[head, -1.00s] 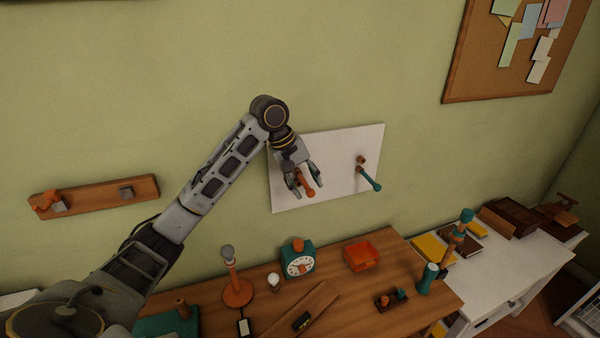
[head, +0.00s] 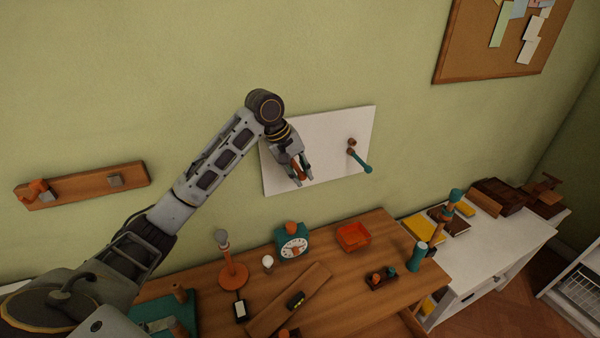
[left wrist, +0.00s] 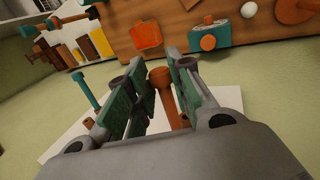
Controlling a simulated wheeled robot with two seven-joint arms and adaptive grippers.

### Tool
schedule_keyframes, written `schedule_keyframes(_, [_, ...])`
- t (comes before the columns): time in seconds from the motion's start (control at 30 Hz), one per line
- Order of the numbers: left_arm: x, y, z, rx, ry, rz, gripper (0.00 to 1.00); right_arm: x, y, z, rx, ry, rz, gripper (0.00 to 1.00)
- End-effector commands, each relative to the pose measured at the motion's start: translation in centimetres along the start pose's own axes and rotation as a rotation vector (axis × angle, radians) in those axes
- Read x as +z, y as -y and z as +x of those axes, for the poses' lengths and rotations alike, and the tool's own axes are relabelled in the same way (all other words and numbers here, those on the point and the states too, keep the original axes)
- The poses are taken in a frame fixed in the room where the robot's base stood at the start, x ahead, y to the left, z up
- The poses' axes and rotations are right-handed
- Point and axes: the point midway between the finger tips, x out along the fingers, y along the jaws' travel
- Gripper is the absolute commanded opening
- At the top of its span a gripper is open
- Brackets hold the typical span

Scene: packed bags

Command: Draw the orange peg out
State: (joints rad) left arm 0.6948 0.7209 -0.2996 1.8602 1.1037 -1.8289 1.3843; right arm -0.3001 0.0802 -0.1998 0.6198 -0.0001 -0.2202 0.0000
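The orange peg (head: 299,172) sticks out from the white wall board (head: 325,132). It also shows in the left wrist view (left wrist: 161,78), its round end between my fingers. My left gripper (head: 302,172) is at the board, with one finger on each side of the peg. The peg's inner end at the board is mostly hidden by the gripper. A teal peg (head: 361,160) sticks out of the same board to the right, apart from my gripper. My right gripper is not in view.
A wooden wall rack (head: 85,185) hangs at left, a corkboard (head: 490,50) at upper right. The wall space between is clear.

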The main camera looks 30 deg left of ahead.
Motion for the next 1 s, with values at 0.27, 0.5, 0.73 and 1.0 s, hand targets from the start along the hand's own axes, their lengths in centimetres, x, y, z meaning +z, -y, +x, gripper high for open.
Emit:
schedule_keyframes(0.27, [0.1, 0.0, 0.0, 0.0, 0.0, 0.0, 0.0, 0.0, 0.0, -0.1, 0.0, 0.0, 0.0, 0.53])
schedule_keyframes(0.5, [0.6, 0.0, 0.0, 0.0, 0.0, 0.001, 0.0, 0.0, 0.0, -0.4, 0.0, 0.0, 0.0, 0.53])
schedule_keyframes(0.73, [1.1, -0.1, -0.1, 0.0, 0.0, 0.001, 0.0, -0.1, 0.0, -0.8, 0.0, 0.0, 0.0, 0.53])
schedule_keyframes(1.0, [1.8, -0.1, 0.0, 0.0, 0.0, 0.001, 0.0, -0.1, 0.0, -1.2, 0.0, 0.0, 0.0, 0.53])
